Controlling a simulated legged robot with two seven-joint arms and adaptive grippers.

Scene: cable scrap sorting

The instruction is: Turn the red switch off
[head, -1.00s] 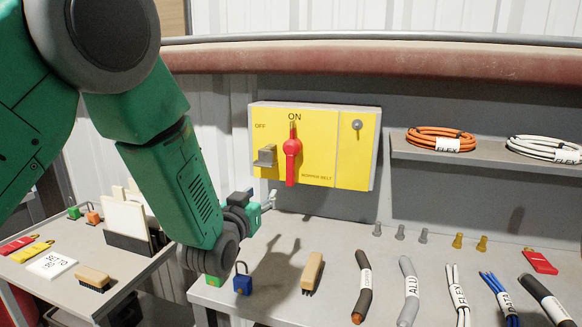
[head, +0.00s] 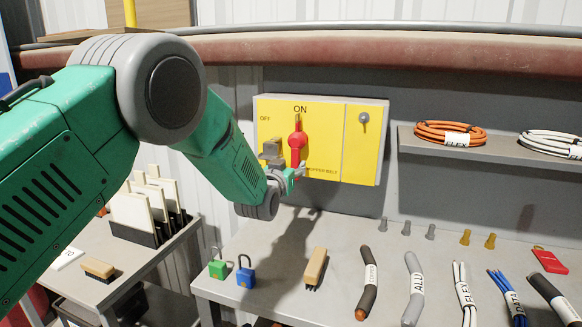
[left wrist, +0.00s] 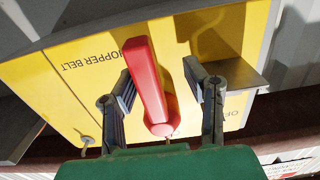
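The red switch (head: 297,140) is on a yellow box (head: 340,150) on the back wall, with its pointer up at ON; OFF is marked to the left. My left gripper (head: 298,171) is in front of the box at the switch's lower end. In the left wrist view, which is upside down, the red handle (left wrist: 146,85) stands between the two fingers of my left gripper (left wrist: 158,76). The fingers are open, one on each side, with gaps visible. Whether either touches the handle is hard to tell. My right gripper is not in view.
A grey bracket (left wrist: 226,72) sticks out of the box near one finger. Below, the bench (head: 225,291) holds a green padlock (head: 218,268), a blue padlock (head: 246,276), a brush (head: 315,268) and several cable pieces. A shelf (head: 405,145) with coiled cables is at right.

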